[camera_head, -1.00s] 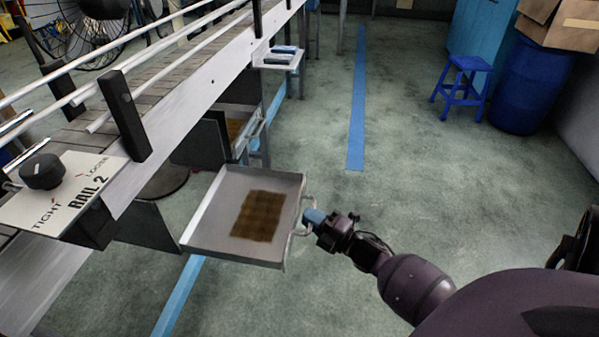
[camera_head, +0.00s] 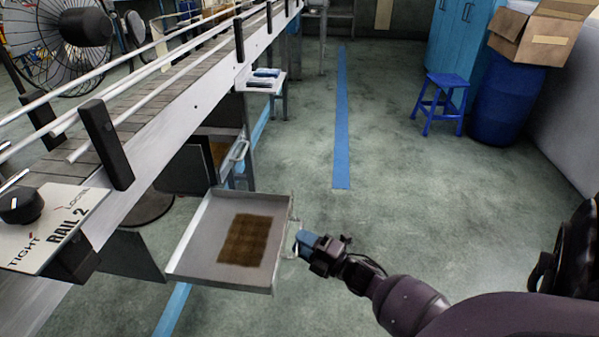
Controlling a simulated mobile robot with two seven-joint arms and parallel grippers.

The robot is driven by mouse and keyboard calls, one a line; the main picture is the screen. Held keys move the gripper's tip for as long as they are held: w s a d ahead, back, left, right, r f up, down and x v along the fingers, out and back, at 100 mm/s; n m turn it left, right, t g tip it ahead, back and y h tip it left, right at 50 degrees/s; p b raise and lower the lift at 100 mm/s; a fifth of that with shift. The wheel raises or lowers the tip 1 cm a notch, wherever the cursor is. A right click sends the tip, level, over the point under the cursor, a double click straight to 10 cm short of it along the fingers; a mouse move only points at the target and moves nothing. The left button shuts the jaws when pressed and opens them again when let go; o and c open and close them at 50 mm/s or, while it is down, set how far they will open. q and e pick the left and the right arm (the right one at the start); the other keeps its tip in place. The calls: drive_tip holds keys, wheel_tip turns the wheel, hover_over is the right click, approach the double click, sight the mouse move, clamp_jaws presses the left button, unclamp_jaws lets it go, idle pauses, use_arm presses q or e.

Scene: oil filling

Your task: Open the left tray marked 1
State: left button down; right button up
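A shallow metal tray (camera_head: 190,258) stands pulled out beside the conveyor, at lower centre of the head view. A brown patch (camera_head: 247,240) lies on its floor. I can read no number on it. Its handle (camera_head: 289,247) is on its right side. My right gripper (camera_head: 304,240), with blue fingertips, is at this handle; I cannot tell whether the fingers touch or grip it. A second metal tray (camera_head: 226,172) with a brown floor and a handle (camera_head: 238,151) is partly pulled out farther back. My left gripper is not in view.
The conveyor (camera_head: 160,118) with rails runs along the left, with a "RAIL 2" panel (camera_head: 45,232) and black knob (camera_head: 20,205). A small shelf (camera_head: 262,86) juts out farther back. A blue stool (camera_head: 440,98) and barrel (camera_head: 505,100) stand at upper right. The middle floor is clear.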

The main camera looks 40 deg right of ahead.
use_arm(q)
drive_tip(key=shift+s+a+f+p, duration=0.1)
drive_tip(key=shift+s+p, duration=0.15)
drive_tip(key=shift+p, duration=0.1)
use_arm(e)
drive_tip(key=v, duration=0.9)
drive_tip(key=shift+s, duration=0.4)
drive_tip(key=shift+d, duration=0.1)
